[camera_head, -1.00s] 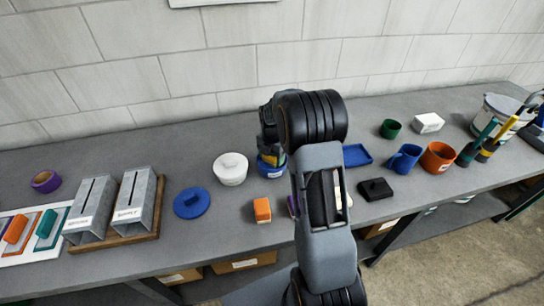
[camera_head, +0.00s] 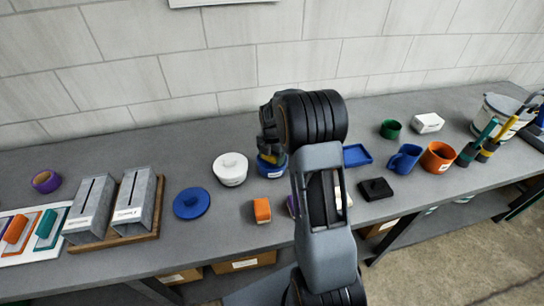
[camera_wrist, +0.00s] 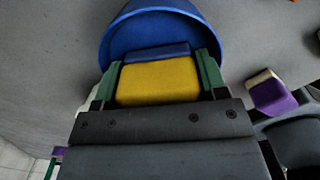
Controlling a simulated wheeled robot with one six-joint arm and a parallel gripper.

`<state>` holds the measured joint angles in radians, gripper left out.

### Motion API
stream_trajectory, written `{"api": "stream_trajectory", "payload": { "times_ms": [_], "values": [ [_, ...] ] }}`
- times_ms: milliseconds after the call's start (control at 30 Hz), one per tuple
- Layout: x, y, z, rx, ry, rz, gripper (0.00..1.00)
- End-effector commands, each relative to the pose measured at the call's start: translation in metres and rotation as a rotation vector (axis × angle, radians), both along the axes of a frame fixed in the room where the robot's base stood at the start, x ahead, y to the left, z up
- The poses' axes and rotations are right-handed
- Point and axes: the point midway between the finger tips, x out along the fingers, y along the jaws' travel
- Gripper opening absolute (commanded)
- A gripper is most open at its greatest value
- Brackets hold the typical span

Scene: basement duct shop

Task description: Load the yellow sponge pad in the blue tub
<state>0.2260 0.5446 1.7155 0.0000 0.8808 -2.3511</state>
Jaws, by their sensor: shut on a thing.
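The yellow sponge pad (camera_wrist: 158,82) is held between the green fingers of my gripper (camera_wrist: 158,74) in the wrist view. A darker blue strip lies along its far edge. The round blue tub (camera_wrist: 122,33) is directly beyond the sponge, its rim curving around the fingertips. In the head view the blue tub (camera_head: 268,172) stands on the bench, with my gripper (camera_head: 272,152) over it and hiding part of it. Only a sliver of yellow shows there. I cannot tell whether the sponge touches the tub's floor.
An orange block (camera_head: 262,210) lies in front. A purple-and-white block (camera_wrist: 270,92) is nearby. A blue tray (camera_head: 357,155) and black block (camera_head: 376,189) are to the right.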

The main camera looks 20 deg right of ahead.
Motion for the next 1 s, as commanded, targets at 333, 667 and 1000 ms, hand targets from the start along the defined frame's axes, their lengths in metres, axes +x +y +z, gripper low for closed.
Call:
{"api": "stream_trajectory", "payload": {
  "times_ms": [333,667,1000],
  "values": [
    [0.000,0.000,0.024,0.000,0.001,0.000,0.47],
    [0.000,0.000,0.052,0.000,0.000,0.000,0.47],
    [0.000,0.000,0.070,0.000,0.000,0.000,0.47]
  ]
}}
